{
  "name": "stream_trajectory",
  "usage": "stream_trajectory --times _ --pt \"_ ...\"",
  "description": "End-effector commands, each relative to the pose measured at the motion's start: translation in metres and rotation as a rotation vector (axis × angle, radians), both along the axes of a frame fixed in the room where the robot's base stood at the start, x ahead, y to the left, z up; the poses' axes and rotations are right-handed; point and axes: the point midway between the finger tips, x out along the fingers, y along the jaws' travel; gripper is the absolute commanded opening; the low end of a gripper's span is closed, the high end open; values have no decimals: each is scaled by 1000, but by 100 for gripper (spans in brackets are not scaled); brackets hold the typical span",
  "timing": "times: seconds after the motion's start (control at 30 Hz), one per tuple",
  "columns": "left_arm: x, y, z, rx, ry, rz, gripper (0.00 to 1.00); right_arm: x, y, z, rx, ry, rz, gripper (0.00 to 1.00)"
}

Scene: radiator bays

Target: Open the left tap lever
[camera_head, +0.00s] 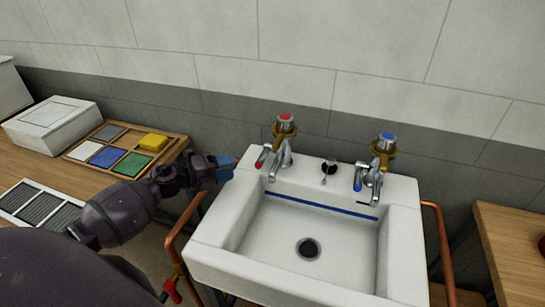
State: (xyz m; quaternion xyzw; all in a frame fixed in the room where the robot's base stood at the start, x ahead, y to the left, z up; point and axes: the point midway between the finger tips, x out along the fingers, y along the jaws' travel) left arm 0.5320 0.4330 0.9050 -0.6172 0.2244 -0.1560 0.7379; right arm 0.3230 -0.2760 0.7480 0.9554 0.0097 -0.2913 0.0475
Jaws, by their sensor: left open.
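The left tap (281,150) stands at the back left of the white sink (210,240). It is chrome with a brass-coloured collar and a red-marked cap (285,119). Its lever (264,155) has a red end and points toward the left front. My left gripper (226,168) is open, with blue fingertips, just left of the sink's back left corner. A gap lies between the fingertips and the red lever end. Nothing shows between the fingers. My right gripper is not in view.
The right tap (377,165) has a blue cap and blue lever end. A copper pipe (172,245) runs beside the sink's left side. A wooden tray (170,155) with coloured squares and a yellow block (153,142) lies behind my left arm. The basin is empty.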

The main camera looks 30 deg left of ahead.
Motion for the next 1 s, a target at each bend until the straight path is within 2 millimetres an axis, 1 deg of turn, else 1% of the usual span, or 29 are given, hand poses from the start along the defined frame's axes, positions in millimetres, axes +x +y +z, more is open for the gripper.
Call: stream_trajectory --times 0.17,0.27,0.5,0.7,0.83,1.0 --pt "10 -6 -2 2 1 -4 48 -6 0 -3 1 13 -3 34" --pt "22 -13 -3 2 -2 -4 48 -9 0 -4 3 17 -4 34" --pt "57 -35 -9 1 -1 -3 48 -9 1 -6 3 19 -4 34" --pt "80 -48 -14 0 1 -3 48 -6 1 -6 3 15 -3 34" --pt "88 -53 -15 0 1 -2 48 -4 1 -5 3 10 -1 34" --pt "92 -55 -15 1 1 -2 48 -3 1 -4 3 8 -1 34"
